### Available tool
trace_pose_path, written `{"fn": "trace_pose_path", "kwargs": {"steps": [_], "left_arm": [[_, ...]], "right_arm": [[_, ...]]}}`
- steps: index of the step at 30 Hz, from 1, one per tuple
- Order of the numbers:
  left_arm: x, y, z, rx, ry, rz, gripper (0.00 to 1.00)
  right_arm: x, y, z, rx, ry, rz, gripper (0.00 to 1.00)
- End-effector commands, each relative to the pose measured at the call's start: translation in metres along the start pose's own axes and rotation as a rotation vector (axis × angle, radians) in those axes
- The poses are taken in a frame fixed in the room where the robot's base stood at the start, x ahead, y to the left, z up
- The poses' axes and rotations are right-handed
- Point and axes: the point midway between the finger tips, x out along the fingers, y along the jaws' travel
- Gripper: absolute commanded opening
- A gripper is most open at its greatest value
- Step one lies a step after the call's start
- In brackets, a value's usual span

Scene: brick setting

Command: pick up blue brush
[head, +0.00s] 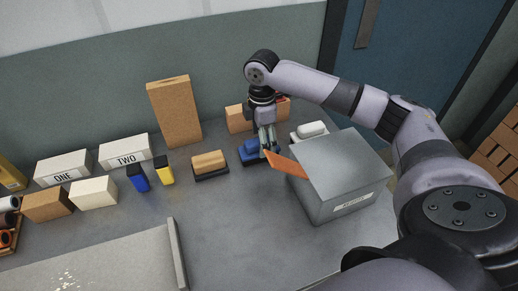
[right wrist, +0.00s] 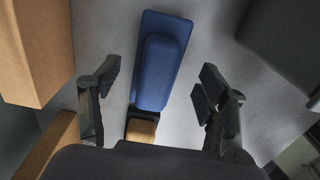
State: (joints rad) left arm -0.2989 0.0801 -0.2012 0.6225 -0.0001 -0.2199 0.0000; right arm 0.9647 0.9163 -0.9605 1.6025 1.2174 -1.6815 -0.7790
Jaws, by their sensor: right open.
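The blue brush (head: 248,151) lies on the grey table, left of a grey box. It has a blue handle block on a wider blue base. My right gripper (head: 268,142) comes down from above at the brush and partly covers its right side in the head view. In the right wrist view the brush (right wrist: 160,75) lies lengthwise between the two spread fingers of the gripper (right wrist: 158,95), with a gap on each side. The right gripper is open and empty. My left gripper is not in view.
A tan-topped brush (head: 208,161) lies just left and a white-topped one (head: 309,129) to the right. The grey box (head: 342,175) with an orange piece (head: 286,165) at its left edge stands close by. A tall brown block (head: 174,112) stands behind.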

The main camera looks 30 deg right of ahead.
Motion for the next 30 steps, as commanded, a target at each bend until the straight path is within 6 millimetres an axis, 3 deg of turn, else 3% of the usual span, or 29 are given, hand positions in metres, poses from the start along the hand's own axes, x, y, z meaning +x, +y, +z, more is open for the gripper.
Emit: {"fn": "trace_pose_path", "kwargs": {"steps": [9, 18, 30], "left_arm": [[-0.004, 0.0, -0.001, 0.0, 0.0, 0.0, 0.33], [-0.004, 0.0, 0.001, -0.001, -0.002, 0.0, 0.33], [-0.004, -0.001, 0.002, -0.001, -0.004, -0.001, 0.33]], "right_arm": [[0.043, 0.001, -0.006, -0.001, -0.002, -0.004, 0.68], [0.048, 0.002, -0.006, -0.002, -0.001, 0.0, 0.68], [0.048, 0.002, -0.006, -0.002, -0.001, -0.001, 0.42]]}}
